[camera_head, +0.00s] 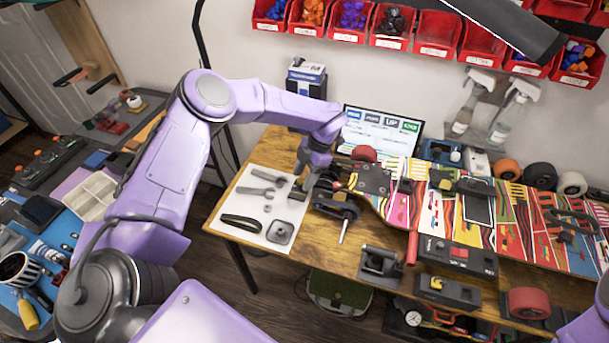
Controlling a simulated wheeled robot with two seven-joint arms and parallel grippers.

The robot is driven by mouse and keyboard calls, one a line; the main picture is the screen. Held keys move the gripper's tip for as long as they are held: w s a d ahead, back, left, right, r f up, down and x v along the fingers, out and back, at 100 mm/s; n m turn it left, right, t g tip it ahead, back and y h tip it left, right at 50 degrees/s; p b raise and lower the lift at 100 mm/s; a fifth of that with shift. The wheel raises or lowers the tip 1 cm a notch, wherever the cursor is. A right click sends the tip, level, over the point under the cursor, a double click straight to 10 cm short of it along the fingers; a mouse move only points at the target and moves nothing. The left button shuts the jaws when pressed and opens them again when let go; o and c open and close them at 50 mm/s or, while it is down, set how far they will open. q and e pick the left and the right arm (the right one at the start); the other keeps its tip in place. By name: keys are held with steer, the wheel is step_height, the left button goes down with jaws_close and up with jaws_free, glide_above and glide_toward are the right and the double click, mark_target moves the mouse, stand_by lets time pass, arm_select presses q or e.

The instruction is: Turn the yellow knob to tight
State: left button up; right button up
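A small yellow part (437,283), which looks like the yellow knob, sits on a dark low box (455,294) near the table's front edge. Its setting is too small to read. My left arm reaches in from the left, and my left gripper (313,187) points down over the table, beside the dark truck at the left end of the colourful skateboard (490,222). It is well to the left of the yellow part and apart from it. Its fingertips are too small and dark to tell whether they are open. My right gripper is out of view.
A white tool sheet (240,212) with tools lies left of my gripper. A black device with red parts (459,254) and a dark stand (381,262) are near the yellow part. A red wheel (528,302) lies right. A screen (380,132) and spray bottles (508,112) stand behind.

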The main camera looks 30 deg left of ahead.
arm_select(q)
steer(key=b+v, duration=0.3)
steer(key=v, duration=0.7)
steer(key=shift+r, duration=0.2)
steer(key=shift+w+d+r, duration=0.1)
steer(key=shift+w, duration=0.05)
